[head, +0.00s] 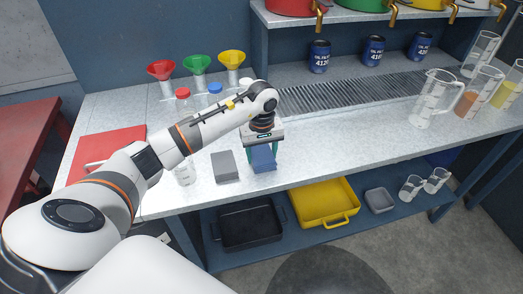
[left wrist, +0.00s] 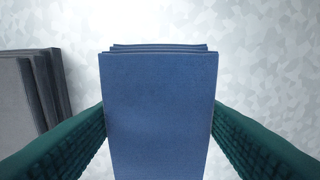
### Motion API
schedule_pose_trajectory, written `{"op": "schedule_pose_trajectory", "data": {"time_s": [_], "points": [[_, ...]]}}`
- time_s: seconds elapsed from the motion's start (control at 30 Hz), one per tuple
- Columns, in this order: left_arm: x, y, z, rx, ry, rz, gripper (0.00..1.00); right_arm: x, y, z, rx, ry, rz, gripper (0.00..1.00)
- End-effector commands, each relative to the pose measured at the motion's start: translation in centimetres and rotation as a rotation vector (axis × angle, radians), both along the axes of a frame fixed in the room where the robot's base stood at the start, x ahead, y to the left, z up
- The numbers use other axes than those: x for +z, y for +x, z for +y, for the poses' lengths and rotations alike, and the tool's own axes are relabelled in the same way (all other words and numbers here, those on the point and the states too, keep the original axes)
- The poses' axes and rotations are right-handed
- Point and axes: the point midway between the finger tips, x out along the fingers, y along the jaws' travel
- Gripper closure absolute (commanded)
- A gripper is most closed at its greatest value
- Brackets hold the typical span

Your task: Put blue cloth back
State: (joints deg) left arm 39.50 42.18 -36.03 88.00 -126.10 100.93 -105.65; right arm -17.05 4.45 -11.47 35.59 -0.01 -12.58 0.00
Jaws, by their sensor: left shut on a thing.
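The folded blue cloth (head: 263,158) is at the front part of the workbench, between the fingers of my left gripper (head: 262,147). In the left wrist view the blue cloth (left wrist: 158,110) fills the space between the green fingers (left wrist: 158,125), which press on its left and right sides. I cannot tell whether the cloth rests on the bench or is slightly above it. A stack of folded grey cloths (head: 225,167) lies just left of it, apart from it, and also shows in the left wrist view (left wrist: 35,90). My right gripper is not in view.
Funnels (head: 197,64) and capped bottles stand behind my arm. A metal grate (head: 340,93) and clear jugs (head: 432,100) are to the right. Black (head: 250,228) and yellow trays (head: 325,222) sit on the lower shelf. Bench right of the cloth is clear.

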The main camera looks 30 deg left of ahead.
Motion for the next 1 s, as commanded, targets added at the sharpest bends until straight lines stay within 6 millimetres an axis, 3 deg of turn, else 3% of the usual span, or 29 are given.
{"op": "schedule_pose_trajectory", "data": {"time_s": [0.3,0.33,0.43,0.83,1.0], "points": [[-0.5,0.0,0.0,-0.001,0.002,-0.001,0.62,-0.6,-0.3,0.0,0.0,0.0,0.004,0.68],[-0.3,0.0,0.0,-0.001,0.0,-0.001,0.36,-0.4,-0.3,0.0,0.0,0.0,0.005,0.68],[-0.3,0.0,0.0,-0.001,0.001,-0.001,0.19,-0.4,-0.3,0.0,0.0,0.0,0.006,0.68],[0.4,0.1,0.0,0.0,0.0,-0.001,0.19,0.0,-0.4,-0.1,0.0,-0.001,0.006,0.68],[3.3,0.2,0.1,-0.001,0.003,-0.006,0.19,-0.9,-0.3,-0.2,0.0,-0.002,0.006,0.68]]}}
